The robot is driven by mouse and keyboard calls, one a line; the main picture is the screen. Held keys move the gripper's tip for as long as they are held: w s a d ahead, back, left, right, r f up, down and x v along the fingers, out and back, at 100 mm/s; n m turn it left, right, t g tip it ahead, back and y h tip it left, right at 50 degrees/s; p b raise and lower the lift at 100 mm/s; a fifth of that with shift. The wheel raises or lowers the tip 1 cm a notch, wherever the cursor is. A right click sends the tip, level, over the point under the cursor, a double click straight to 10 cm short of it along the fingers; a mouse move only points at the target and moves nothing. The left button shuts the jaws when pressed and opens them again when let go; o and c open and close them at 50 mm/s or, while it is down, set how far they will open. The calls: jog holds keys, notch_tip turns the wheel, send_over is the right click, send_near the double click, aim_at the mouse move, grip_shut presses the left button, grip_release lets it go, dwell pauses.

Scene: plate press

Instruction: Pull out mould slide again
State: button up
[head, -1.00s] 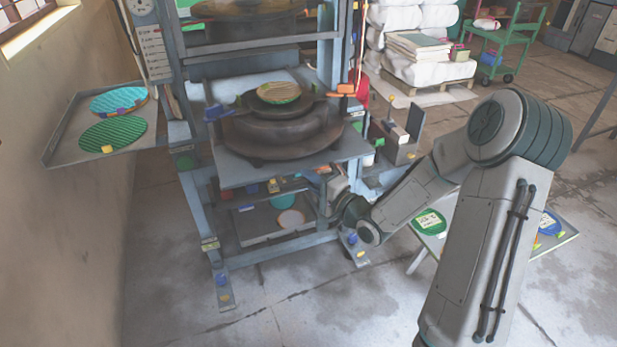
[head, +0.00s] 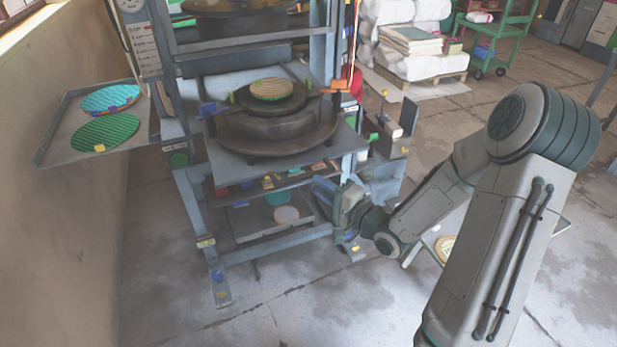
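The press (head: 187,190) is a blue-grey frame in the left half of the head view. On its grey bed plate (head: 232,172) sits a round dark mould (head: 275,138) with a patterned tan disc (head: 272,88) on top. A blue piece (head: 207,108) and an orange piece (head: 335,86) show at its left and right. I cannot tell which part of this is the slide. My gripper (head: 330,190) is low at the press's right front, below the bed plate's right end. Its fingertips are not clear, so I cannot tell its opening or whether it touches anything.
A side tray (head: 62,150) at the left holds a cyan disc (head: 110,98) and a green disc (head: 105,132). A lower tray (head: 240,232) under the press holds a pale disc (head: 286,214). A pallet stack (head: 412,62) stands behind. The floor in front is clear.

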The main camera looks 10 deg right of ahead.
jog(key=p+v, duration=0.3)
jog(key=v, duration=0.4)
jog(key=shift+s+d, duration=0.2)
jog(key=d+r+n+g+h+p, duration=0.5)
jog(key=d+n+g+h, duration=0.15)
jog(key=h, duration=0.45)
jog(key=s+a+r+n+g+p, duration=0.1)
jog(key=s+a+r+g, duration=0.1)
jog(key=s+r, duration=0.5)
jog(key=s+a+r+n+g+p, duration=0.2)
jog(key=s+a+r, duration=0.2)
jog(key=s+r, duration=0.3)
jog(key=s, duration=0.3)
jog(key=shift+s+g, duration=0.2)
jog(key=shift+g, duration=0.15)
jog(key=shift+r+n, duration=0.1)
jog(key=shift+n, duration=0.15)
dwell(0.9)
